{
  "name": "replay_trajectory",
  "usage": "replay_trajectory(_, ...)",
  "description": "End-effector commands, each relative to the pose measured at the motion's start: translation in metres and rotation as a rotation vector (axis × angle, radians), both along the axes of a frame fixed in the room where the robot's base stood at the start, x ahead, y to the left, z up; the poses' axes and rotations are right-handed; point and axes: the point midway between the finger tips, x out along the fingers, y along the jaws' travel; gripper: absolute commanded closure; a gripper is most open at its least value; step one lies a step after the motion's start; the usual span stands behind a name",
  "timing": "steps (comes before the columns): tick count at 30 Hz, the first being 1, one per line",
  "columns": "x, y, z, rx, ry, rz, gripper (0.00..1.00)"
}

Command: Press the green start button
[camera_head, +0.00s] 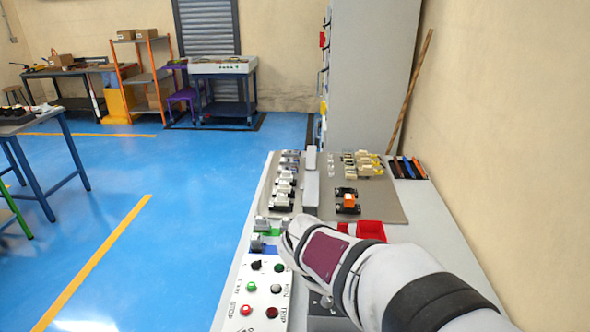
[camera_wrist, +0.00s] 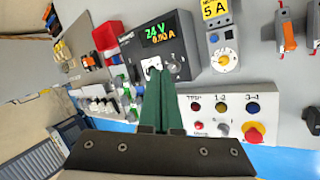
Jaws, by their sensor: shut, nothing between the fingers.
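In the head view, a pale control panel (camera_head: 262,292) lies on the bench's near left part. My gripper (camera_wrist: 154,75) is shut and empty in the wrist view. Its dark green fingers point at the front of a dark power supply (camera_wrist: 158,46); I cannot tell whether they touch it. In the head view my white wrist hides the fingers. No green button is clear in the wrist view.
A button box (camera_wrist: 224,117) with a red and yellow emergency stop (camera_wrist: 254,131) is right of my fingers. A red tray (camera_head: 370,231) lies beyond my wrist. Terminal blocks line the bench's left side. Blue floor is free to the left.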

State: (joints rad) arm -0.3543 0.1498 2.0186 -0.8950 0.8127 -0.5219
Motion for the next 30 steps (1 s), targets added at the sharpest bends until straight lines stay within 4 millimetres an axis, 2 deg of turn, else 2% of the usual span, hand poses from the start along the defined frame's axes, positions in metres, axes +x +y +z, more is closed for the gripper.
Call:
replay_trajectory(3,0.041,0.041,-0.009,-0.122,-0.026,0.276,1.00)
replay_trajectory(6,0.069,0.081,-0.019,-0.227,-0.054,0.513,1.00)
replay_trajectory(9,0.089,0.123,-0.031,-0.325,-0.079,0.733,1.00)
replay_trajectory(12,0.101,0.159,-0.044,-0.408,-0.102,0.917,1.00)
replay_trajectory(15,0.106,0.186,-0.053,-0.465,-0.119,1.046,1.00)
replay_trajectory(18,0.108,0.201,-0.059,-0.499,-0.129,1.121,1.00)
replay_trajectory(21,0.109,0.207,-0.062,-0.514,-0.132,1.150,1.00)
replay_trajectory(30,0.109,0.206,-0.062,-0.513,-0.133,1.149,1.00)
